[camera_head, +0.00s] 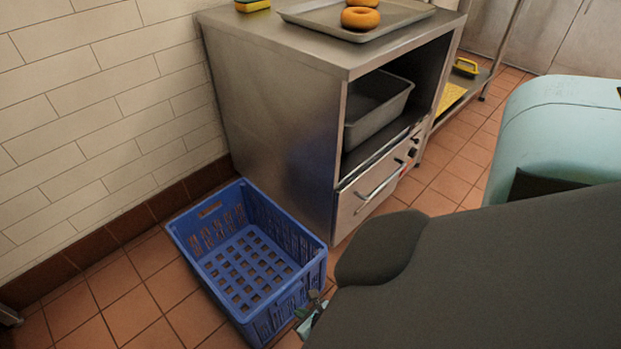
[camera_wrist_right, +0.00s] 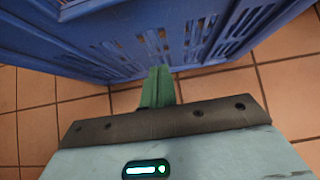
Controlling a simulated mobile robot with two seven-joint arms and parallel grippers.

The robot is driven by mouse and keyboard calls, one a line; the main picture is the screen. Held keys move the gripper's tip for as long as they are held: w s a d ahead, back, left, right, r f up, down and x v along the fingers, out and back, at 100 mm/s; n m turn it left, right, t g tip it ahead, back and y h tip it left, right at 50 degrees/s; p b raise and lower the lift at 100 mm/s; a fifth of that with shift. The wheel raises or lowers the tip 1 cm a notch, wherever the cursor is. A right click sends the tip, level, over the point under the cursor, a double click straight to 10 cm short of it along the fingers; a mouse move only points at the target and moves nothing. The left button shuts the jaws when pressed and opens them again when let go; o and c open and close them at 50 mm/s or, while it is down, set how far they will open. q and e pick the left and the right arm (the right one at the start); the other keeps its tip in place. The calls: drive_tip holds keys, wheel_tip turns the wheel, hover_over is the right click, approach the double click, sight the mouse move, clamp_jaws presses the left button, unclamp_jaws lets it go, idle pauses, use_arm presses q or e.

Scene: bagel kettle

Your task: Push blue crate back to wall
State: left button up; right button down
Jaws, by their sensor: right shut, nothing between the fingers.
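The blue crate (camera_head: 246,262) is an empty, slatted plastic box standing upright on the tiled floor. It is beside the steel cabinet, with its far end close to the tiled wall's dark base. My right gripper (camera_head: 311,312) is at the crate's near right corner, mostly hidden behind my dark arm. In the right wrist view the gripper's green fingers (camera_wrist_right: 158,84) are shut together and empty, with their tips at the crate's slatted side (camera_wrist_right: 150,40). I cannot tell for certain whether they touch it. My left gripper is not in view.
The steel cabinet (camera_head: 270,110) stands right against the crate's right side area. Floor left of the crate (camera_head: 130,290) is clear.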

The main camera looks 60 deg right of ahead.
drive_tip(key=shift+w+d, duration=0.15)
drive_tip(key=shift+w, duration=0.45)
